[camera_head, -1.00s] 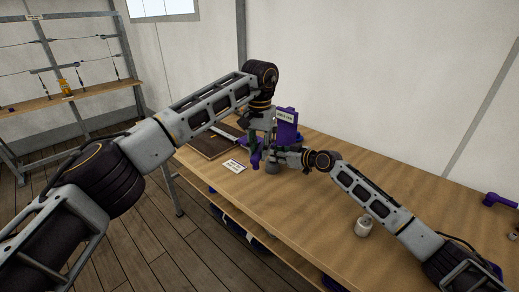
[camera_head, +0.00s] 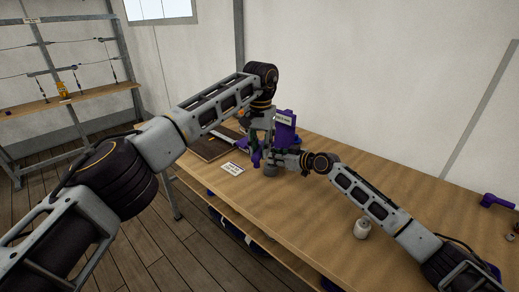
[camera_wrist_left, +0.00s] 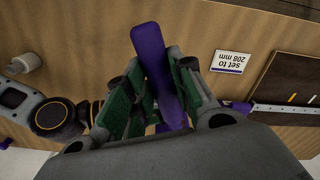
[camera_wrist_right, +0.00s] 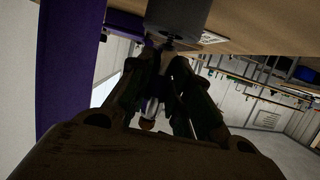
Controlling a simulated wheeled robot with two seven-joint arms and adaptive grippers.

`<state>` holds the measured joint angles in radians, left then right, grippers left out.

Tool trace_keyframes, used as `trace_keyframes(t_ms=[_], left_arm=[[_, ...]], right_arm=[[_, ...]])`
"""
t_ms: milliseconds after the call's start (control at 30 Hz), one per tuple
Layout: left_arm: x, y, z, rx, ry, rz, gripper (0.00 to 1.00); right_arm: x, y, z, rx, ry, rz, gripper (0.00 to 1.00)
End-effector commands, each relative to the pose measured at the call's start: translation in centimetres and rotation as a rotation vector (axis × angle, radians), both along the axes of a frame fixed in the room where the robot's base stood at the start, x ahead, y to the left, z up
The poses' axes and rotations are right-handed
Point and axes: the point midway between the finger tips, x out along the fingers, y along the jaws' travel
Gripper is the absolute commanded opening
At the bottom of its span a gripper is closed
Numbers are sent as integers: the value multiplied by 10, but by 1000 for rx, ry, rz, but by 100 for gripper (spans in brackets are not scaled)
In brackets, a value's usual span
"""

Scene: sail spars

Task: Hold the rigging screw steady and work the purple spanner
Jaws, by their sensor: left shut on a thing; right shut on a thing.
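The purple spanner (camera_wrist_left: 150,50) lies between the green finger pads of my left gripper (camera_wrist_left: 155,100), which is shut on it; its end sticks out past the fingers. In the head view the purple spanner (camera_head: 256,158) hangs below my left gripper (camera_head: 261,142), beside a purple upright stand (camera_head: 284,132) with a label. My right gripper (camera_wrist_right: 165,85) is shut on the rigging screw (camera_wrist_right: 150,106), a thin metal part with a brass-coloured end, below a grey cylinder (camera_wrist_right: 178,14). The jaws and left arm hide most of the screw, and where the spanner meets it is hidden.
A "set to 208 mm" card (camera_head: 232,169) and a dark board (camera_head: 208,147) with a metal rule lie left of the work on the wooden table (camera_head: 290,215). A white jar (camera_head: 362,229) stands by my right forearm. A purple object (camera_head: 497,200) lies far right.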

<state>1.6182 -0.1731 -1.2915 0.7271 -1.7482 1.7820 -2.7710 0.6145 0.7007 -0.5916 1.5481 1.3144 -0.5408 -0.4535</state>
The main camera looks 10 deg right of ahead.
Motion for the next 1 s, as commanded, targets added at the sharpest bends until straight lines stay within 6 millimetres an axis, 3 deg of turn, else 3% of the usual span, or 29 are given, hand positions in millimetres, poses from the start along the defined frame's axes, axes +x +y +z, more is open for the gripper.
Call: trace_keyframes(t_ms=[33, 1000], left_arm=[[1, -1, 0, -1, -1, 1, 0], [22, -13, 0, 0, 0, 1, 0]], right_arm=[[-3, 1, -12, -7, 20, 3, 0], [-3, 1, -11, -8, 19, 3, 0]])
